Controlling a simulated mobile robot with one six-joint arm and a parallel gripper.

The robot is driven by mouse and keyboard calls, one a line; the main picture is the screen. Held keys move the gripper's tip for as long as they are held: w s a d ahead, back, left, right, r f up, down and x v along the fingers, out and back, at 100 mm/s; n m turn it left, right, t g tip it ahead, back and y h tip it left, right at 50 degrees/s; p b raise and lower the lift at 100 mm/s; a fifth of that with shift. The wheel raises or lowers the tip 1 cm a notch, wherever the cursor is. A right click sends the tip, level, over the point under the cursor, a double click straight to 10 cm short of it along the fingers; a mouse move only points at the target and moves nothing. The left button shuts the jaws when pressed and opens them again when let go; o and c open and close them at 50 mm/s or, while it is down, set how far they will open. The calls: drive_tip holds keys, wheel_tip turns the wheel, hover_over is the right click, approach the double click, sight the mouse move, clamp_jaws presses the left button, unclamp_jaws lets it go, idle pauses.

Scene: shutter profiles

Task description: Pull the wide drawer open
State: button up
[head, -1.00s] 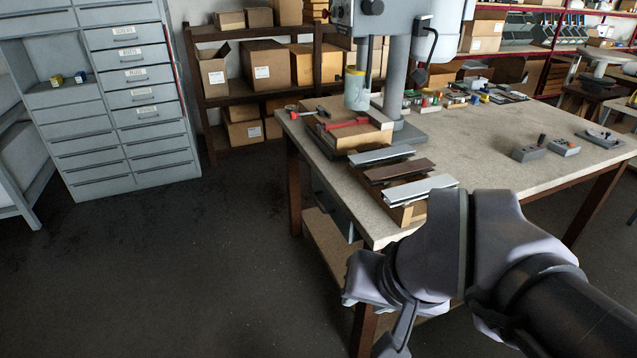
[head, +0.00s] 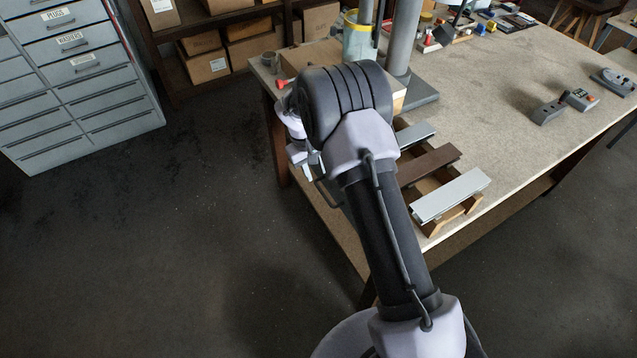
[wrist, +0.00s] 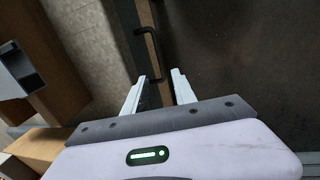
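In the wrist view a black bar handle (wrist: 152,48) stands out from the drawer front (wrist: 127,22) below the bench edge. My gripper (wrist: 159,77) is open, with its two pale fingers apart. The near end of the handle shows between the fingertips; I cannot tell whether either finger touches it. In the head view my arm reaches to the left side of the workbench (head: 480,125) and hides the drawer there. My gripper is mostly hidden behind the wrist in that view. How far the drawer is open cannot be told.
Dark and pale profiles (head: 450,194) lie across wooden supports on the bench, close to my arm. A drill press column (head: 402,45) stands behind them. A grey drawer cabinet (head: 75,95) stands at the left. The floor (head: 190,240) left of the bench is clear.

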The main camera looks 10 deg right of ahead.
sight(321, 191)
drive_tip(key=f, duration=0.3)
drive_tip(key=d+f+b, duration=0.1)
drive_tip(key=f, duration=0.2)
drive_tip(key=f+b, duration=0.1)
drive_tip(key=f, duration=0.3)
drive_tip(key=shift+w+d, duration=0.35)
clamp_jaws()
idle(0.7)
